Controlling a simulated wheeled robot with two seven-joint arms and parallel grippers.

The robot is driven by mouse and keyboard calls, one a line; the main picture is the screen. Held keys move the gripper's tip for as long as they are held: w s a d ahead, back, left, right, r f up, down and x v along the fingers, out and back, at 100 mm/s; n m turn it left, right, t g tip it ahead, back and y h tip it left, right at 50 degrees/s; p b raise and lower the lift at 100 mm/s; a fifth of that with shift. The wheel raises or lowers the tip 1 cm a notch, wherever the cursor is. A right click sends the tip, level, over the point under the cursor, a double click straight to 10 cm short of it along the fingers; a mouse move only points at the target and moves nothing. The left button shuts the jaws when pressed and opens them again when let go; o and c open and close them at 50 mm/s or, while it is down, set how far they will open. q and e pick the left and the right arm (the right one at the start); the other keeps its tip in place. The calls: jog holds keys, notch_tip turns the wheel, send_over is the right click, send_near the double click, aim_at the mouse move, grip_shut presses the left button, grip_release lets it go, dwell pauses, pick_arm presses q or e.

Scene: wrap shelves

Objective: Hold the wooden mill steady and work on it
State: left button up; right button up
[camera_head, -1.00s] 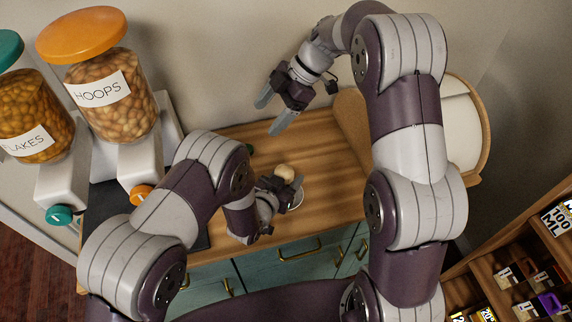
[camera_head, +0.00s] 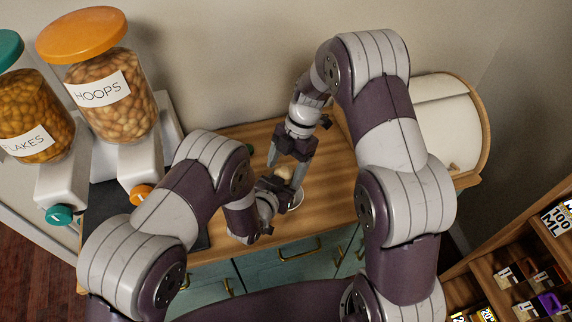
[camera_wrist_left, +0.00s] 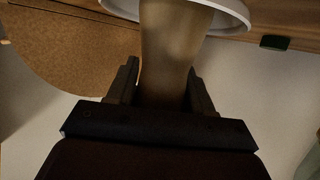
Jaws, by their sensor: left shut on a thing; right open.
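The wooden mill shows its pale round top (camera_head: 284,172) in the head view, and its brown body (camera_wrist_left: 172,50) fills the gap between the fingers in the left wrist view. My left gripper (camera_head: 272,190) is shut on the body from the front left. It also shows in the left wrist view (camera_wrist_left: 163,82). My right gripper (camera_head: 287,167) is open, pointing down, with its fingers on either side of the mill's top. I cannot tell whether they touch it. Most of the body is hidden in the head view.
The wooden counter (camera_head: 325,205) is clear to the right of the mill. A bread bin (camera_head: 445,120) stands at the back right. Dispensers with a HOOPS jar (camera_head: 112,105) and a FLAKES jar (camera_head: 35,120) stand at left. A wooden shelf (camera_head: 490,275) is at lower right.

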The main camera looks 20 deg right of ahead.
aim_at(285, 167)
jog(key=c, duration=1)
jog(key=n, duration=0.3)
jog(key=shift+w+g+h, duration=0.1)
jog(key=shift+g+h, duration=0.3)
jog(key=shift+c, duration=0.2)
jog(key=o, duration=1)
jog(key=shift+o, duration=0.2)
jog(key=shift+r, duration=0.1)
notch_tip(285, 167, up, 10)
jog(key=shift+o, duration=0.2)
